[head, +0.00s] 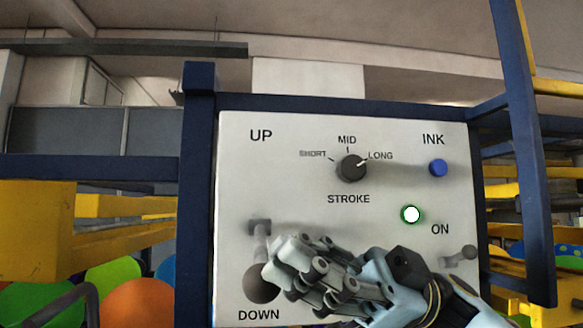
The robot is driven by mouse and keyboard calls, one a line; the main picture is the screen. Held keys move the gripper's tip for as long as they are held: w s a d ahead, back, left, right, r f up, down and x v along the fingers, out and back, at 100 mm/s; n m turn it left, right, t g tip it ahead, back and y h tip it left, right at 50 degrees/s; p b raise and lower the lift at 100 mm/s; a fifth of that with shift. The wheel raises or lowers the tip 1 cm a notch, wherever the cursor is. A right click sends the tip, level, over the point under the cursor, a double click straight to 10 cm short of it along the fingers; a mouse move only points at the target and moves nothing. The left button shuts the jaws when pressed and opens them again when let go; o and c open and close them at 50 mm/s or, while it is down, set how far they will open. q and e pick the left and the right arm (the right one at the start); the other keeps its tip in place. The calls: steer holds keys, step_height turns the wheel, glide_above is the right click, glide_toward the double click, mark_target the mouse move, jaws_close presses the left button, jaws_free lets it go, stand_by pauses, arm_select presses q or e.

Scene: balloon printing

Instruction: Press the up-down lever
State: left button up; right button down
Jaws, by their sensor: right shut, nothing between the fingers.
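The up-down lever is at the left of the white control panel (290,140), between the words UP and DOWN. Its dark round knob (260,284) is low, just above DOWN, and its short stem rises to a grey mount (259,227). My right gripper (272,272) is shut and empty, with its fingertips at the right side of the knob. The fingers cover part of the knob's right edge, and I cannot tell whether they touch it. My left gripper is not in view.
The panel also carries a dark STROKE dial (352,167), a blue INK button (438,168), a lit green-ringed lamp (411,214) and a small grey switch (459,256) below ON. A dark blue frame (197,200) borders the panel. Coloured balloons (138,303) lie at the lower left.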

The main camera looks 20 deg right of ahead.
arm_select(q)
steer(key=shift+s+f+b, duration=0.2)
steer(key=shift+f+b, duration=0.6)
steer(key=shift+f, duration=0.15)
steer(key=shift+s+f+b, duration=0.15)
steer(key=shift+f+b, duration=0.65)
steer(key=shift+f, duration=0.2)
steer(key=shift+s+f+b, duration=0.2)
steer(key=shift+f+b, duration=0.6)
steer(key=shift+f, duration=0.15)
arm_select(e)
steer(key=shift+w+d+f+n+g+h, duration=0.1)
steer(key=shift+w+f+n+g+h, duration=0.2)
steer(key=shift+f+n, duration=0.55)
steer(key=shift+w+d+f+n+g+h, duration=0.15)
steer(key=shift+f+n+g+h, duration=0.2)
steer(key=shift+f+n, duration=0.45)
steer(key=shift+w+a+f+n+g+h, duration=0.1)
steer(key=shift+w+f+n+g+h, duration=0.2)
steer(key=shift+f+n, duration=0.5)
